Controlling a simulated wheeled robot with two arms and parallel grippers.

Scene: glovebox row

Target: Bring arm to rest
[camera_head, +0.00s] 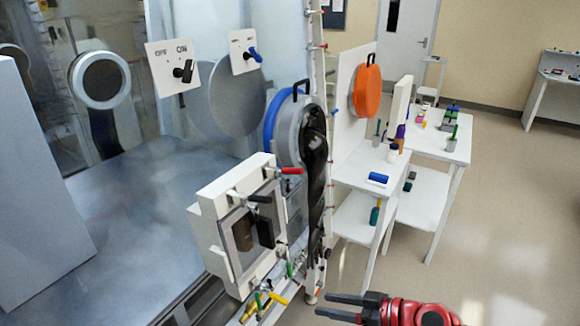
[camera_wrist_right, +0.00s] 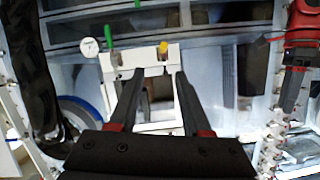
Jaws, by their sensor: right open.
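My right gripper (camera_head: 326,305) is at the bottom of the head view, with its red wrist at the lower right. Its two dark fingers point left and are apart, with nothing between them. It is clear of the glovebox fittings. In the right wrist view, the open fingers (camera_wrist_right: 160,76) frame part of a white-framed box. At the right edge of that view is a red and dark part (camera_wrist_right: 300,35) that looks like my left arm and gripper. Its jaws cannot be made out. My left arm does not show in the head view.
The white box (camera_head: 208,200) on the glovebox, with yellow (camera_head: 275,298) and green valve handles, is left of my right gripper. A black glove (camera_head: 315,150) hangs from a blue-rimmed port above. White tables (camera_head: 425,150) stand further back. Open floor (camera_head: 470,250) lies to the right.

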